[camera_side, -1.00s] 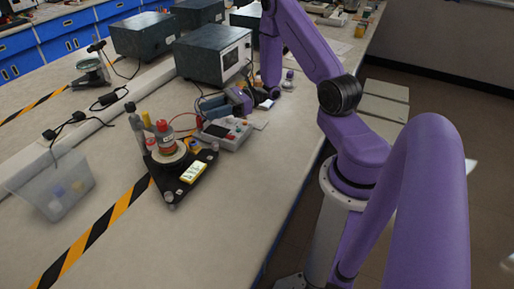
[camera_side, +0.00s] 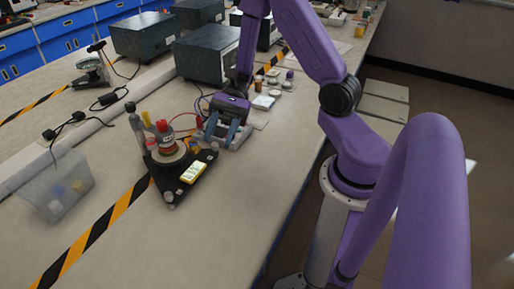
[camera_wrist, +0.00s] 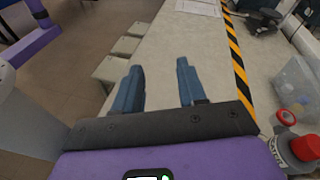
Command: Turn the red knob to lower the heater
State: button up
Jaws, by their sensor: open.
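My gripper (camera_side: 222,137) points down over a small grey control box (camera_side: 241,141), its two blue fingers spread apart in front of the box's face. The fingers hide much of that face, and I cannot make out which red part is the heater's knob. A small red piece (camera_side: 199,122) shows at the box's left edge. In the wrist view my gripper (camera_wrist: 160,83) is open with nothing between the fingers; bare bench and floor show beyond them. I cannot tell whether a finger touches the box.
A clear bin (camera_side: 55,187) is further left. A large dark instrument (camera_side: 207,52) stands behind. The front bench is clear.

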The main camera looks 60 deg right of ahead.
jog(key=s+a+n+g+h, duration=0.1)
jog(key=s+n+g+h, duration=0.4)
jog(key=s+n+h, duration=0.2)
jog(key=shift+s+a+r+n, duration=0.4)
jog(key=shift+s+n, duration=0.8)
jog(key=shift+s, duration=0.6)
jog(key=shift+o, duration=0.2)
jog(key=shift+o, duration=1.3)
notch_tip(320, 180, up, 14)
jog(key=n+t+h, duration=0.8)
jog(key=n, duration=1.7)
send_over(161, 123)
notch_tip(161, 123, down, 17)
jog(key=shift+w+f, duration=0.1)
jog(key=shift+f, duration=0.05)
jog(key=shift+c, duration=0.3)
